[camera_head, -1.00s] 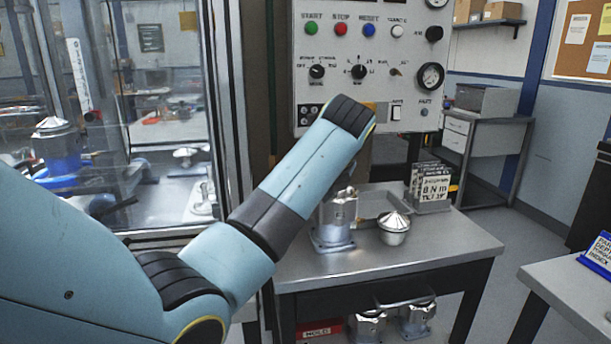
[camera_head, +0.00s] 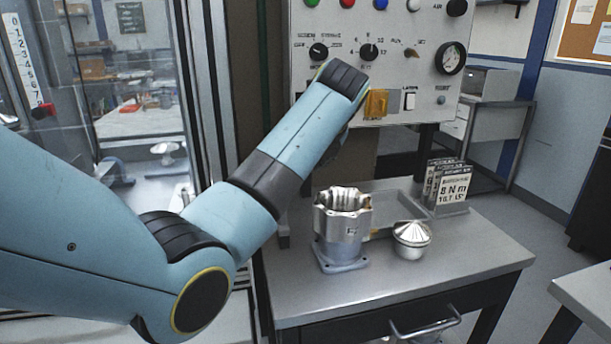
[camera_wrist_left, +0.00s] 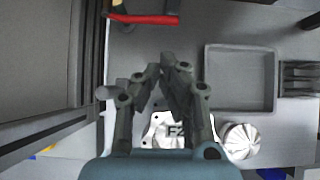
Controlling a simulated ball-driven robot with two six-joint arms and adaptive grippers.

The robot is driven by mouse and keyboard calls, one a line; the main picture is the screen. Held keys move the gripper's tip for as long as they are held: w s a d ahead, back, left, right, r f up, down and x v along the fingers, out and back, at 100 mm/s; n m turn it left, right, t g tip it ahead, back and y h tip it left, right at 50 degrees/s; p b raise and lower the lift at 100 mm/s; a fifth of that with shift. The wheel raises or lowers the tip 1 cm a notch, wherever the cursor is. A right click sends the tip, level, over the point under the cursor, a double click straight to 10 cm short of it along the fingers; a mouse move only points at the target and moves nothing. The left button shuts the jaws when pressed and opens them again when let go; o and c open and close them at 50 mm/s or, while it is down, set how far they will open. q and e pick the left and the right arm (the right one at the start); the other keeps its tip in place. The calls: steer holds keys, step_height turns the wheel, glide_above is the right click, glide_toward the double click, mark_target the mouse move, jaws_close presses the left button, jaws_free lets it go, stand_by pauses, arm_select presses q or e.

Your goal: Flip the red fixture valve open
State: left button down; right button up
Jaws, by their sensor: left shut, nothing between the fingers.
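A red bar-shaped handle (camera_wrist_left: 145,19), which looks like the valve lever, lies across the top left of the left wrist view. I cannot make out this handle in the head view. My left gripper (camera_wrist_left: 170,64) is shut and empty, with its fingertips below and slightly right of the red handle in the wrist picture, apart from it. In the head view the left gripper is hidden behind my own wrist. My right gripper is not in view.
A machined housing (camera_head: 343,230) stands on the metal bench (camera_head: 450,270), beside a cone-topped part (camera_head: 411,240). A shallow grey tray (camera_wrist_left: 240,100) and sign cards (camera_head: 452,184) sit behind. A control panel (camera_head: 400,75) rises above. The bench's front right is clear.

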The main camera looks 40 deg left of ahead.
arm_select(q)
steer(key=x, duration=1)
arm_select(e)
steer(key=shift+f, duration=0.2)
arm_select(q)
steer(key=shift+a+f, duration=0.1)
steer(key=shift+a, duration=0.05)
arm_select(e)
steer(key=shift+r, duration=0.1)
